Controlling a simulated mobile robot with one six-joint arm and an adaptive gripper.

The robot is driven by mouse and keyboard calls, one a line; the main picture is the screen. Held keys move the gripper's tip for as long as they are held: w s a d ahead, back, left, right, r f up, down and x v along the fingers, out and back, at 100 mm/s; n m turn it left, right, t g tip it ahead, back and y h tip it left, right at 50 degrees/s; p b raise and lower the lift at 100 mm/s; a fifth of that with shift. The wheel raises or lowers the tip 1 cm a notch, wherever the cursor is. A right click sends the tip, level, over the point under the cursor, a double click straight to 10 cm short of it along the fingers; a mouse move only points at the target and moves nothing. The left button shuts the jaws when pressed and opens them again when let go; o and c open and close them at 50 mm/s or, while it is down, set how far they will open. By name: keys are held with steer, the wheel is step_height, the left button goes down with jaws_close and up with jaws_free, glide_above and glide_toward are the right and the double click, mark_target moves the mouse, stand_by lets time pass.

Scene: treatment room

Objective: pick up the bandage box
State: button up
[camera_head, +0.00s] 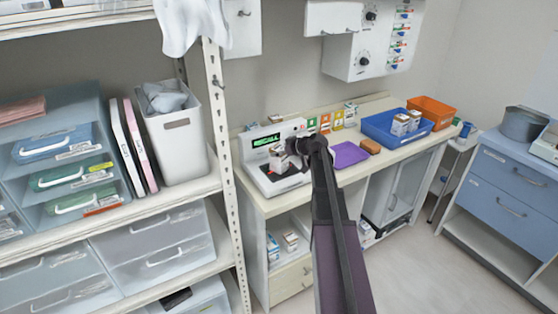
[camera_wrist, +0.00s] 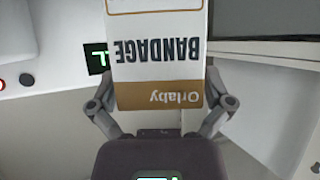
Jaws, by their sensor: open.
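The bandage box (camera_wrist: 158,50) is white with an ochre band and the word BANDAGE, which appears upside down in the wrist view. In the head view the box (camera_head: 277,160) is small and partly hidden by my gripper (camera_head: 293,152). It is at the white device with a green display (camera_head: 267,141), above or on its dark plate. In the wrist view my gripper (camera_wrist: 160,98) is open, with one finger on each side of the box. I cannot tell whether either finger touches it.
A purple tray (camera_head: 350,155), a brown block (camera_head: 370,146) and a blue bin (camera_head: 381,133) with boxes in it are to the right on the counter. An orange bin (camera_head: 433,111) stands behind. A shelf post (camera_head: 222,150) rises at the left.

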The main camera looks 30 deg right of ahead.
steer(key=c, duration=1)
steer(key=shift+c, duration=0.2)
steer(key=shift+r, duration=0.1)
step_height(320, 180, up, 3)
steer(key=p, duration=0.3)
steer(key=shift+r, duration=0.15)
steer(key=s+a+p, duration=0.1)
steer(key=s+a, duration=0.1)
steer(key=s, duration=0.5)
steer(key=s+a+r+p, duration=0.1)
steer(key=s+a, duration=0.1)
steer(key=s, duration=0.6)
steer(key=shift+s+a+r, duration=0.15)
steer(key=shift+a+r, duration=0.1)
steer(key=shift+a, duration=0.1)
